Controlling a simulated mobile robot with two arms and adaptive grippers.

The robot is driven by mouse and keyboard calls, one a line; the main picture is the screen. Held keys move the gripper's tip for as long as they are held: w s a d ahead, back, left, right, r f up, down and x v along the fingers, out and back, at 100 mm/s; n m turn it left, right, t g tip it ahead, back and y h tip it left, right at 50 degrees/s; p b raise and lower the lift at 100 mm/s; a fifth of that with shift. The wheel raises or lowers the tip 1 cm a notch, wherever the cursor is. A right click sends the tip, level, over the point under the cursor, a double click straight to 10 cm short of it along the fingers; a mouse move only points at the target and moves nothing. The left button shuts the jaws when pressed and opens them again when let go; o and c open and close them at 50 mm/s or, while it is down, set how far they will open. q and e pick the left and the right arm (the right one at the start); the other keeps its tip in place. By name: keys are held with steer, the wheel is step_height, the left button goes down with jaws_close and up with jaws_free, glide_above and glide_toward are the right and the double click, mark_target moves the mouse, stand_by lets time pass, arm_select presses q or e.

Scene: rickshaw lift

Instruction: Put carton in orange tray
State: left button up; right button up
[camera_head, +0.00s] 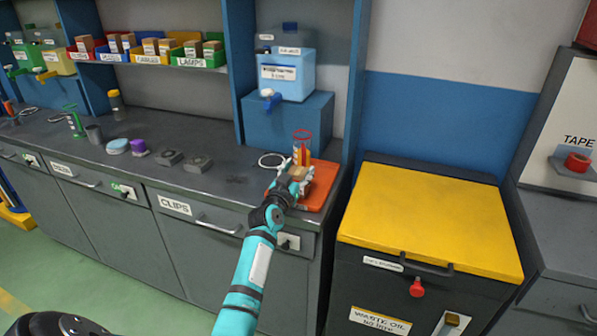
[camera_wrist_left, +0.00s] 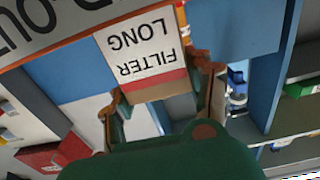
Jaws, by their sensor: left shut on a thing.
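My left gripper (camera_head: 296,182) is over the orange tray (camera_head: 324,189) at the right end of the grey counter. It is shut on a small carton (camera_head: 298,172), mostly hidden by the gripper in the head view. In the left wrist view the carton (camera_wrist_left: 143,58) shows a white face reading "FILTER LONG" and a red band, with the left gripper's fingers (camera_wrist_left: 163,100) on either side. A pale lettered panel with an orange edge (camera_wrist_left: 45,28) lies close to it. I cannot tell whether the carton touches the tray. My right gripper is not in view.
A clear red-rimmed cylinder with orange contents (camera_head: 302,146) stands at the tray's back. A white cable coil (camera_head: 271,160) lies left of it. A blue water container (camera_head: 286,75) sits on a blue block behind. A yellow-lidded bin (camera_head: 430,215) stands right of the counter.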

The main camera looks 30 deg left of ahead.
arm_select(q)
steer(key=shift+f, duration=0.1)
steer(key=o, duration=1.3)
steer(key=shift+s, duration=0.1)
steer(key=v, duration=1.2)
